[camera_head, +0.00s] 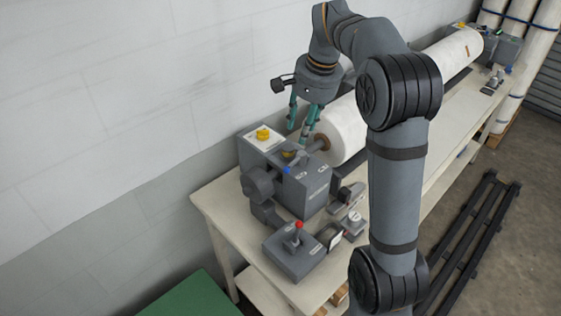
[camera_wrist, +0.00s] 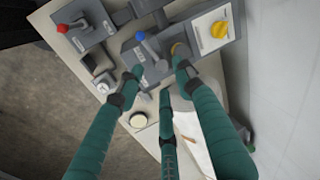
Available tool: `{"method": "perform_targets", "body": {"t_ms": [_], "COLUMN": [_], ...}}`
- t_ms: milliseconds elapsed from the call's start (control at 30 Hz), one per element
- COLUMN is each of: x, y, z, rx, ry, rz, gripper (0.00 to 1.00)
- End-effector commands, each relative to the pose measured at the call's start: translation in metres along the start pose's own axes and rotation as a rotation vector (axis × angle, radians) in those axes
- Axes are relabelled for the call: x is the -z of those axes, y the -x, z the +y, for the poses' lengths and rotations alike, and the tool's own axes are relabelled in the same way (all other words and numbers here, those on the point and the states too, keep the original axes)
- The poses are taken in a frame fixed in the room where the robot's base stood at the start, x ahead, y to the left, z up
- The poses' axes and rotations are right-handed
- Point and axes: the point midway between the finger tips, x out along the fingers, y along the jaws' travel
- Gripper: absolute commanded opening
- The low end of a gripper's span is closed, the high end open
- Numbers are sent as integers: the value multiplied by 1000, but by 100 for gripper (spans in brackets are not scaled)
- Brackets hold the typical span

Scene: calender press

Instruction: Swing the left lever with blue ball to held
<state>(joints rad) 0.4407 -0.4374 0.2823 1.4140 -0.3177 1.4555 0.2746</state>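The near grey machine head (camera_head: 308,190) stands on the near end of the bench. Its lever with a blue ball (camera_head: 287,170) sits at the head's upper front edge. In the wrist view the blue ball (camera_wrist: 140,36) shows clearly, with its grey arm running down and right between two fingers in the picture. My gripper (camera_head: 298,130) has teal fingers and hangs above and behind the head, near the end of the white roll. In the wrist view my gripper (camera_wrist: 158,72) is open, its fingers spread and empty. I cannot tell whether any finger touches the lever.
A yellow knob (camera_head: 263,134) is on top of the head. A control box with a red-ball lever (camera_head: 299,225) stands in front. The white roll (camera_head: 345,132) stretches away to a far head with another blue spot (camera_head: 508,70). A white wall stands behind the bench (camera_head: 215,200).

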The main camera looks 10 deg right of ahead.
Motion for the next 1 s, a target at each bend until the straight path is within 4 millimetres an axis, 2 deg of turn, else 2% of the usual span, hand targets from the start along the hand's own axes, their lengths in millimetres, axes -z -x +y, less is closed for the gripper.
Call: {"method": "perform_targets", "body": {"t_ms": [133, 267, 700, 800, 1000], "x": [-22, -23, -28, -28, -28], "y": [-2, -14, -88, -98, -103], "z": [8, 8, 8, 8, 9], "rx": [-29, -30, -29, -29, -27], "ry": [-134, -148, -145, -146, -146], "rz": [-77, -76, -75, -74, -73], "gripper": [36, 36, 36, 36, 36]}}
